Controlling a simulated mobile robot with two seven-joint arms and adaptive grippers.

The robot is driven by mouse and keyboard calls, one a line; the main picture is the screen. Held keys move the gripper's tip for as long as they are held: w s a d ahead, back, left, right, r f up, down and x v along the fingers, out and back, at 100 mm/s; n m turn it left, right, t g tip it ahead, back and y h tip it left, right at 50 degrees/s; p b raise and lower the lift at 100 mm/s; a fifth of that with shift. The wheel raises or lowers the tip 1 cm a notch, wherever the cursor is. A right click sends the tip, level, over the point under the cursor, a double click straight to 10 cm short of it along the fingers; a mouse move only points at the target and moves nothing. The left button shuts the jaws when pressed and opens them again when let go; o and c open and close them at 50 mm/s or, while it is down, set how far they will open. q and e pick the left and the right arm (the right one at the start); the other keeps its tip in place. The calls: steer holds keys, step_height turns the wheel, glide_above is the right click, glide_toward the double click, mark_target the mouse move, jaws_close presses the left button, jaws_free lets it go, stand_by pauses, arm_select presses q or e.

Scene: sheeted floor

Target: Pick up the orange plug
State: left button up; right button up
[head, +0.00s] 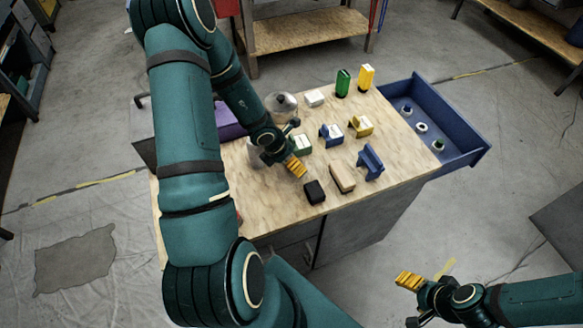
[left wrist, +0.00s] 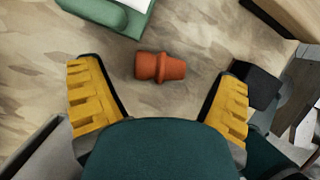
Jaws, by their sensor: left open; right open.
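The orange plug (left wrist: 160,67) lies on its side on the wooden tabletop in the left wrist view. It sits between and slightly beyond the yellow fingertips of my left gripper (head: 296,167), touching neither. My left gripper is open above the table. In the head view the plug cannot be made out, as the left gripper covers that area. My right gripper (head: 409,281) is open and empty, away from the table over the floor at the lower right.
On the wooden table (head: 270,212), a black block (head: 314,192), a tan block (head: 342,178), a blue holder (head: 371,162) and a green-and-white piece (head: 301,145) stand near the left gripper. Green (head: 342,83) and yellow (head: 366,77) bottles stand behind. A blue drawer (head: 455,150) juts out right.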

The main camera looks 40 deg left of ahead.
arm_select(q)
steer(key=shift+b+x, duration=0.35)
steer(key=shift+x, duration=0.65)
steer(key=c, duration=1.1)
steer(key=shift+r, duration=0.1)
